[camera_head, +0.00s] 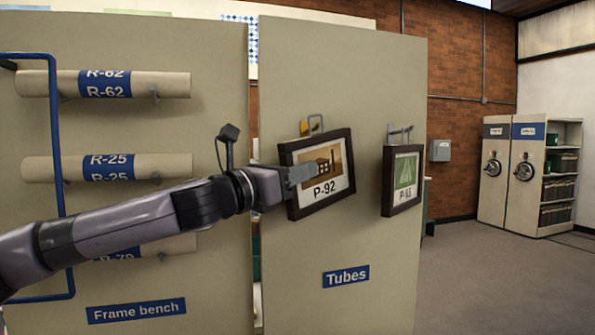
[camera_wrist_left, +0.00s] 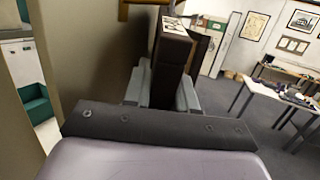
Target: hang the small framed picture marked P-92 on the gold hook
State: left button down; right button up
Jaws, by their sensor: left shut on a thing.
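The small framed picture P-92 (camera_head: 323,171) has a dark frame and an orange print, and it is tilted slightly in the head view. My left gripper (camera_head: 302,174) is shut on it near its left side. In the left wrist view the frame (camera_wrist_left: 171,58) shows edge-on between the fingers (camera_wrist_left: 160,92). The gold hook (camera_head: 305,128) is on the panel just above the frame's top edge. A grey wire loop (camera_head: 316,124) stands up beside the hook; I cannot tell whether it is over the hook. My right gripper is not in view.
A second framed picture P-85 (camera_head: 402,181) hangs to the right from a grey hook (camera_head: 399,134). The beige panel (camera_head: 345,80) stands close behind both. A left panel (camera_head: 215,140) holds labelled tubes (camera_head: 120,167) and a blue rail (camera_head: 57,140). Floor at right (camera_head: 490,270) is clear.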

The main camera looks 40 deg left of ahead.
pick_arm(q)
jog(key=shift+f+b, duration=0.65)
dwell(0.7)
dwell(0.4)
jog(key=c, duration=0.8)
grip_release()
jog(key=shift+c, duration=0.2)
jog(key=shift+f, duration=0.1)
jog(key=shift+s+f+b, duration=0.2)
jog(key=shift+s+b, duration=0.35)
jog(key=shift+b, duration=0.35)
jog(key=s+b, duration=0.4)
jog(key=s, duration=0.2)
jog(key=shift+a+f, duration=0.2)
jog(key=shift+f, duration=0.1)
